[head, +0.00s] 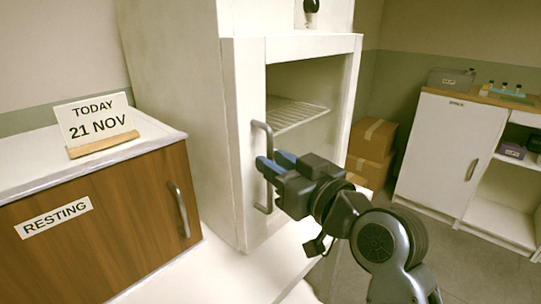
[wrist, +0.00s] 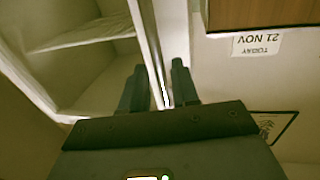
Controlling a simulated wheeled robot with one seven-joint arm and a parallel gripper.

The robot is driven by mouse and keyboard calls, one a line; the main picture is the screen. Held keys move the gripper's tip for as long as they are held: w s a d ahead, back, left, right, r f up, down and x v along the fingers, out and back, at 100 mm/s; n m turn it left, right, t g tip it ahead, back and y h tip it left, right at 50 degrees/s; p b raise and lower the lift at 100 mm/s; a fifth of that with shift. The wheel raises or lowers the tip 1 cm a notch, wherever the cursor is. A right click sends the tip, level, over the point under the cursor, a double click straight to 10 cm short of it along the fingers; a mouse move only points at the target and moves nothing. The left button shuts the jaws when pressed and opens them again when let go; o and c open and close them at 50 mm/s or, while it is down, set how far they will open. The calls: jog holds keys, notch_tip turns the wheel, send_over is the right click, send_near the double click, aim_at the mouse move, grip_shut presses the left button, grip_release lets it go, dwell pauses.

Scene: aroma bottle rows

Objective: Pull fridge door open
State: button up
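The white fridge (head: 243,150) stands in the middle of the head view. Its front frame surrounds a clear view of the inside, with a wire shelf (head: 293,113); whether glass fills it I cannot tell. A grey vertical bar handle (head: 262,127) sits on the left part of the front. My gripper (head: 275,163) is at the handle's middle, with one blue finger crossing it. In the wrist view the handle bar (wrist: 149,35) runs between my two fingers (wrist: 160,82), which stand apart with a narrow gap showing beside the bar. The fridge shelf (wrist: 85,34) also shows there.
A wooden cabinet (head: 110,235) with a white top and a date sign (head: 97,122) stands close on the left. Cardboard boxes (head: 371,139) are behind my arm. A white cabinet (head: 448,150) stands at the right. Open floor (head: 455,262) lies at the lower right.

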jog(key=shift+x, duration=1.05)
grip_shut()
